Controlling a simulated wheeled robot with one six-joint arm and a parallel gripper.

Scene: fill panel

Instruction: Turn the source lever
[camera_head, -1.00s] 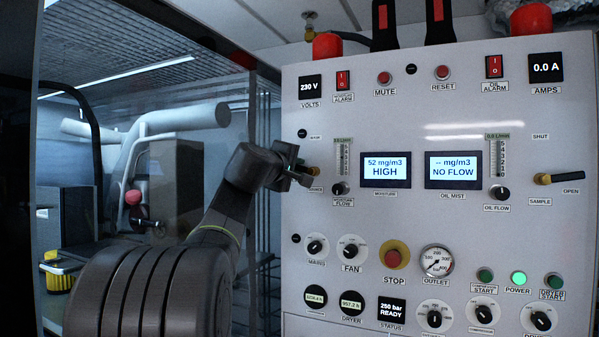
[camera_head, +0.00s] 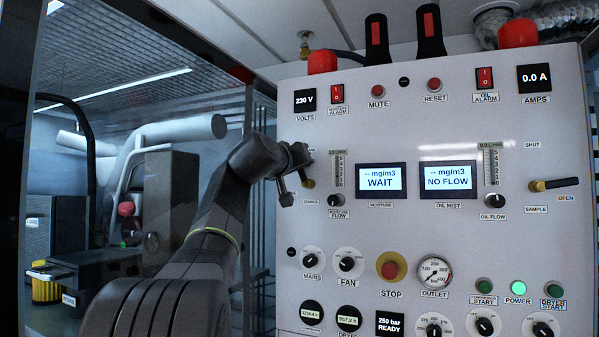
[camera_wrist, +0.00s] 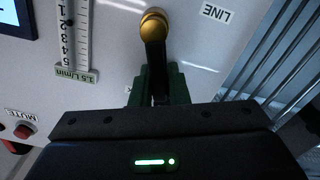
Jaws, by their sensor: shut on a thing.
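The source lever shows at the panel's left edge in the head view, where its brass hub (camera_head: 309,184) sits above the SOURCE label. In the wrist view its brass knob-like hub (camera_wrist: 153,22) and black handle (camera_wrist: 155,62) show clearly. My gripper (camera_wrist: 157,85) is shut on the black handle, with one dark green finger on each side. In the head view my gripper (camera_head: 297,184) is just left of the hub, close to the panel. The handle is mostly hidden by it there.
The moisture display (camera_head: 381,182) reads WAIT and the oil mist display (camera_head: 448,180) reads NO FLOW. The moisture flow knob (camera_head: 336,200) and flow tube are just right of my gripper. The sample lever (camera_head: 555,184) is at far right. A LINE label (camera_wrist: 216,13) is near the hub.

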